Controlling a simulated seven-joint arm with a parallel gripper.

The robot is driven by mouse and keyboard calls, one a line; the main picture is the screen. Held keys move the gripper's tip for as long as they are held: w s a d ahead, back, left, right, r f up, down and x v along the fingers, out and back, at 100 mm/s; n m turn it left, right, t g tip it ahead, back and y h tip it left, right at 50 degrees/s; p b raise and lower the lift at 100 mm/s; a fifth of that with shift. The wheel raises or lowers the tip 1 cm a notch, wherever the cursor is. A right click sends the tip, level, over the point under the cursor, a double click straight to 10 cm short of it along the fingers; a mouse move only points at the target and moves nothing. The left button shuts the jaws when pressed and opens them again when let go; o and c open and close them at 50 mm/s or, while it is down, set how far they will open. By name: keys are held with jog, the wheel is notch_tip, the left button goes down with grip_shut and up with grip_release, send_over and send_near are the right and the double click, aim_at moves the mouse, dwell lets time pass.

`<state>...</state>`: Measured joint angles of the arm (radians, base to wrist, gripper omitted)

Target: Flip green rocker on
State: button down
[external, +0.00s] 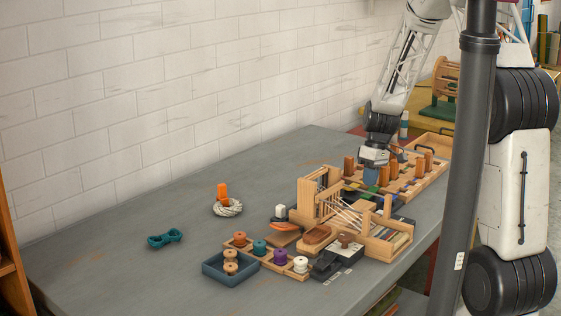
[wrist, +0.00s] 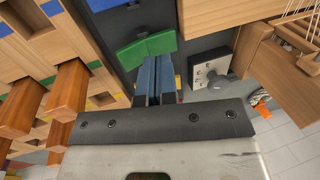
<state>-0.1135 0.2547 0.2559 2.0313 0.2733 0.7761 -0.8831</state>
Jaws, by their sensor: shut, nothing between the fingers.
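The green rocker (wrist: 147,49) shows in the wrist view on a dark panel, just beyond my fingertips. It looks bent along its middle, with two faces at different tilts. My gripper (wrist: 155,62) is shut and empty, its blue fingers side by side with their tips at the rocker's lower edge; I cannot tell if they touch it. In the external view my gripper (external: 371,182) points down among the wooden pieces, and a bit of the green rocker (external: 370,196) shows below it. The rocker's on or off position is not clear.
A grey box with a round knob (wrist: 213,72) sits right of the rocker. Wooden pegs (wrist: 65,90) stand on the left. A small wooden loom (external: 322,205) stands close in front of my gripper. The left half of the table (external: 130,270) is mostly free.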

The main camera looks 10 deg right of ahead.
notch_tip(320, 180, up, 12)
dwell(0.6)
jog(key=shift+r, duration=0.1)
jog(key=s+d+r+m+t, duration=0.1)
jog(key=s+d+r+m, duration=0.15)
jog(key=s+r, duration=0.45)
jog(key=s+d+r+m+t, duration=0.1)
jog(key=s+d+r+m, duration=0.1)
jog(key=s+d+r, duration=0.5)
jog(key=s+d+m+t+h, duration=0.1)
jog(key=s+m, duration=0.1)
jog(key=s, duration=0.8)
jog(key=s+r+m+t+h, duration=0.1)
jog(key=s+m, duration=0.1)
jog(key=s, duration=0.9)
jog(key=shift+s+d+r+m+t, duration=0.25)
jog(key=shift+d+m+t, duration=0.05)
jog(key=shift+d+m, duration=0.05)
jog(key=shift+w, duration=0.15)
dwell(0.8)
